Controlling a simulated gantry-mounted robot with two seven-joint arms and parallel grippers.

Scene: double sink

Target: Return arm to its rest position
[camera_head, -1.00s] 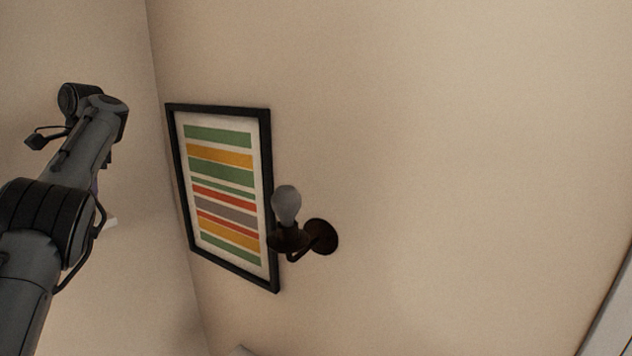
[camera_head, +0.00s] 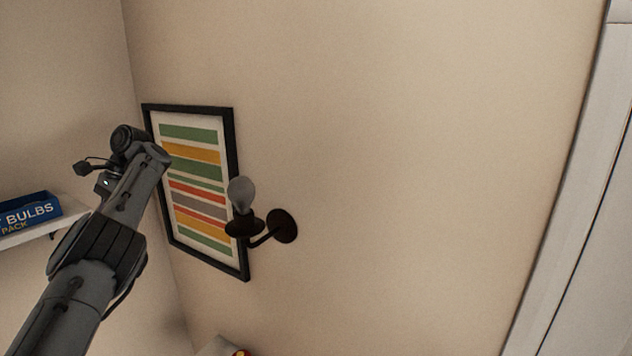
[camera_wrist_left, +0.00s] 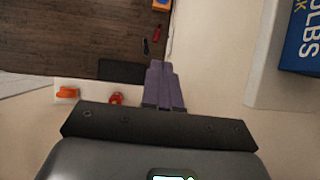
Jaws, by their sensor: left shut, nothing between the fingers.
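My left arm (camera_head: 105,245) comes in from the lower left in the head view, with its wrist raised in front of the wall near the framed picture. Its fingers are hidden in that view. In the left wrist view my left gripper (camera_wrist_left: 163,86) shows its purple fingers pressed together, with nothing between them, above the floor. My right arm and gripper are in neither view.
A wall lamp with a grey bulb (camera_head: 241,194) juts out right of my wrist, before a framed striped picture (camera_head: 238,150). A blue bulb box (camera_head: 30,209) sits on a white shelf (camera_head: 70,212) at left. A white door frame (camera_head: 570,170) stands at right.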

